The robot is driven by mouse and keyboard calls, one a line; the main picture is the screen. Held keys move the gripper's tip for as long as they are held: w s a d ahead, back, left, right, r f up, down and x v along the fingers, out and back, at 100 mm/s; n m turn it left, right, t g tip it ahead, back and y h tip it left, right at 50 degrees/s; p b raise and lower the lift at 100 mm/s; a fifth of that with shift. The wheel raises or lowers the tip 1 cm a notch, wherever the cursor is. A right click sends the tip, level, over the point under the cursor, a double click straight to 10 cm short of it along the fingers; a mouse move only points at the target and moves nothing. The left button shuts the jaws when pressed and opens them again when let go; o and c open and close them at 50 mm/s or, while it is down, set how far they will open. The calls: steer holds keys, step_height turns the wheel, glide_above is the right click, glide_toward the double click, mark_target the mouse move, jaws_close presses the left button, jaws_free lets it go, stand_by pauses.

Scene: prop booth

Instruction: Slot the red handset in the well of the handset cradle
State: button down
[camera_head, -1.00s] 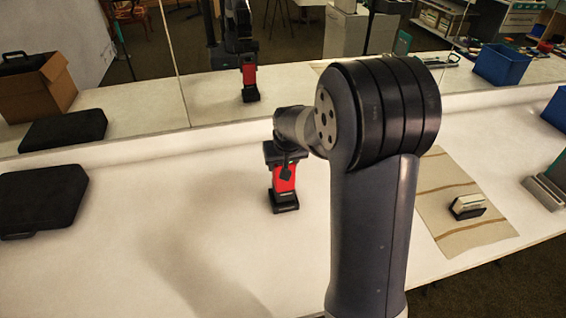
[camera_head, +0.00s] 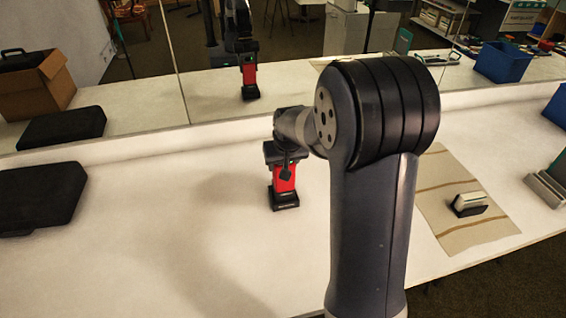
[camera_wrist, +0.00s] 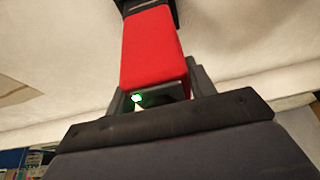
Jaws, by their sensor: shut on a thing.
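The red handset (camera_head: 285,179) stands upright below my gripper (camera_head: 285,157) in the head view. My gripper is shut on its upper part. In the wrist view the red handset (camera_wrist: 152,48) runs away from my gripper (camera_wrist: 155,98). A dark block (camera_head: 284,198), which looks like the handset cradle, is directly under the handset's lower end on the white counter. Dark material also shows at the handset's far end in the wrist view. I cannot tell whether the lower end is inside the well or just above it; the well is hidden.
A mirror behind the counter reflects the handset and arm. A black case (camera_head: 42,196) lies at the left. At the right are a striped cloth (camera_head: 445,185) with a black-and-white block (camera_head: 469,204), a grey stand (camera_head: 546,188) and a blue bin (camera_head: 557,106). The counter left of the handset is clear.

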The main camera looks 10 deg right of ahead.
steer(key=shift+f+b, duration=0.45)
steer(key=shift+f, duration=0.1)
steer(key=c, duration=0.5)
jaws_free()
steer(key=shift+r+p, duration=2.45)
steer(key=shift+r, duration=1.1)
steer(key=shift+f, duration=0.1)
